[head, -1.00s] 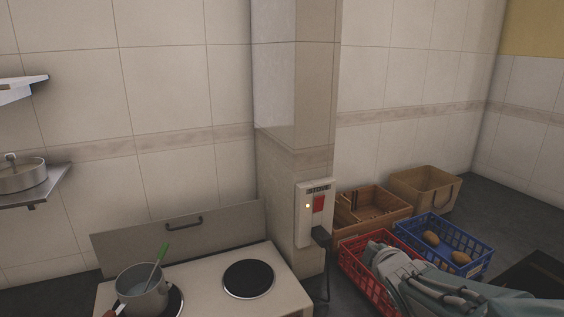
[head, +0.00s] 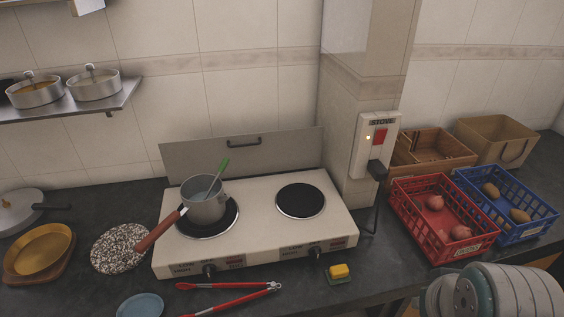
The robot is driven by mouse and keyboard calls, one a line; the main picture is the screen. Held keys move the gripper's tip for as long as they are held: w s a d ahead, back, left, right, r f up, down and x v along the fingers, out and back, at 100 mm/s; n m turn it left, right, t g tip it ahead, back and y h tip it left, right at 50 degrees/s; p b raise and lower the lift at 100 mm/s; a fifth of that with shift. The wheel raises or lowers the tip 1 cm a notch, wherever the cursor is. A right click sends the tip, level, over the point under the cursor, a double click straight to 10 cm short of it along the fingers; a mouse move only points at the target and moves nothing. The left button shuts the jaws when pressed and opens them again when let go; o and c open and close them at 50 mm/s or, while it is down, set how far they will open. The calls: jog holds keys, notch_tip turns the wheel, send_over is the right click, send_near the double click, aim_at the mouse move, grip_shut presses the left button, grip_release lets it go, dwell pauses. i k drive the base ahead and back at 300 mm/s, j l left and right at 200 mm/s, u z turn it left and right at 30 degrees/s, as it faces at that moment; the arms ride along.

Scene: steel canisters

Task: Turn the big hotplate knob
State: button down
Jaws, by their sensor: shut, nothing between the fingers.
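A white two-burner hotplate (head: 270,223) stands on the dark counter against the wall, its lid raised behind it. Its front edge carries two dark knobs, a left knob (head: 209,270) and a right knob (head: 315,252). The left burner (head: 185,229) looks larger than the right burner (head: 300,201). A grey saucepan (head: 207,208) with a red-brown handle and a green-handled utensil inside sits on the left burner. My arm shows only as grey rounded links at the bottom right. My gripper is out of view.
Red tongs (head: 235,287) and a yellow sponge (head: 339,272) lie in front of the hotplate. A speckled board (head: 121,248) and a blue plate (head: 140,306) are at left. A wall switch (head: 375,146) is behind. A red crate (head: 441,245) and a blue crate (head: 531,236) stand at right.

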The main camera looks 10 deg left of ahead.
aim_at(209, 270)
jog(key=u, duration=1.6)
